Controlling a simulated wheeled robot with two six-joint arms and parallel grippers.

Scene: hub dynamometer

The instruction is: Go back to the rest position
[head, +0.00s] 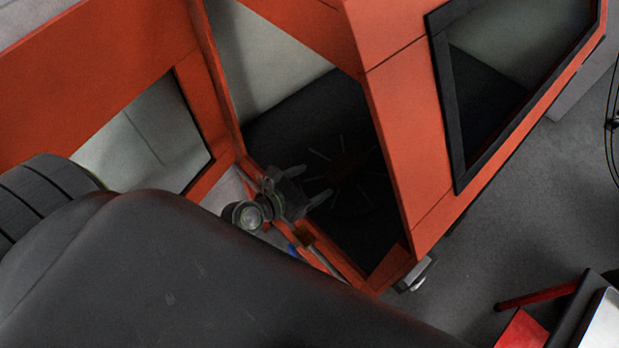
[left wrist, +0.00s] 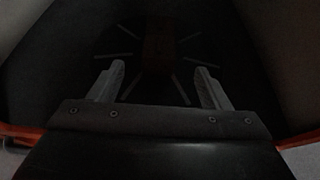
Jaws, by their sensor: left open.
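My left gripper (head: 306,192) is at the open front of the orange-framed cabinet (head: 414,130), just above its lower sill. It is open, and nothing shows between its fingers. In the left wrist view the two grey fingers (left wrist: 160,84) stand apart, facing the dark interior. An orange-brown part (left wrist: 158,45) with thin light rods around it lies beyond the fingers; it is dim in both views. My right gripper is not in view.
Orange posts stand on both sides of the opening close to my left gripper. A dark-framed window (head: 452,110) is in the cabinet's right panel. A red and black object (head: 524,330) sits at the lower right. Grey floor (head: 520,220) is clear right of the cabinet.

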